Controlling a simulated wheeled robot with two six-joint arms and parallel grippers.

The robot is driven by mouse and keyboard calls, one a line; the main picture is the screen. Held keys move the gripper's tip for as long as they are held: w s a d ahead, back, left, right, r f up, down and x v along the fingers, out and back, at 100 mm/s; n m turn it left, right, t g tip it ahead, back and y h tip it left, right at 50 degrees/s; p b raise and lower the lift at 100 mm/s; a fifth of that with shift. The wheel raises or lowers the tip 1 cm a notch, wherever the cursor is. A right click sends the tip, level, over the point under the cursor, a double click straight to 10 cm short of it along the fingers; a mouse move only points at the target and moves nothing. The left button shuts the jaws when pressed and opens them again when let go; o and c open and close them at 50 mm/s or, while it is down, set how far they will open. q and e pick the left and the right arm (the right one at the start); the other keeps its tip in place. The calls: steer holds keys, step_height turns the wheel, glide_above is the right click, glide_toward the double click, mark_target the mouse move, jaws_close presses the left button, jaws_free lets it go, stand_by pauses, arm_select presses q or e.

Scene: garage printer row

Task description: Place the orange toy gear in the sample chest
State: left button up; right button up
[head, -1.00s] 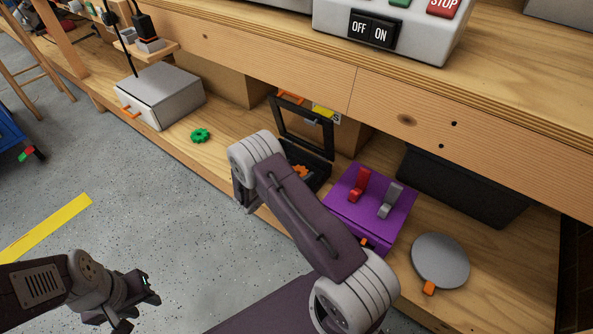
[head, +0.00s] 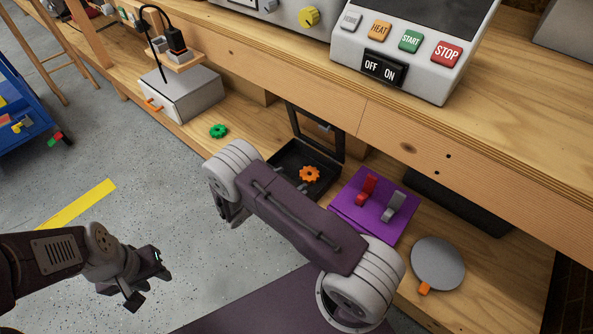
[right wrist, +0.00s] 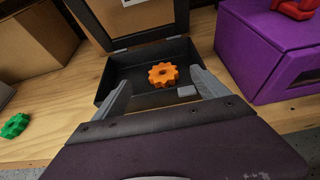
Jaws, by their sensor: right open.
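The orange toy gear (head: 309,173) lies inside a black open-topped chest (head: 330,163) whose framed lid stands up at the back; I take this for the sample chest. In the right wrist view the gear (right wrist: 163,75) lies on the floor of the chest (right wrist: 108,88), near its back. My right gripper (right wrist: 163,92) is open, its fingers apart in front of the gear and not touching it. In the head view its arm hides the front of the chest. My left gripper (head: 150,280) hangs over the floor at lower left, open and empty, away from the chest.
A purple box (head: 350,205) with red and grey levers stands right of the chest. A green gear (head: 218,131) lies on the shelf to the left, near a grey box (head: 185,95). A grey disc (head: 438,263) lies at right. The bench top overhangs the shelf.

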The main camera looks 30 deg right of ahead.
steer(key=s+r+m+g+y, duration=0.4)
steer(key=s+m, duration=0.3)
steer(key=s, duration=0.1)
steer(key=s+r+m+g+y, duration=0.3)
steer(key=s+m, duration=0.4)
steer(key=s+a+r+m+t+y, duration=0.3)
steer(key=a+r+m+y, duration=0.2)
steer(key=a+m, duration=0.2)
steer(key=shift+m+y, duration=0.3)
steer(key=shift+m, duration=0.7)
steer(key=shift+s+r, duration=0.1)
steer(key=shift+r, duration=0.05)
step_height(320, 180, up, 44)
steer(key=p, duration=4.4)
steer(key=shift+r+p, duration=0.2)
steer(key=shift+p, duration=0.1)
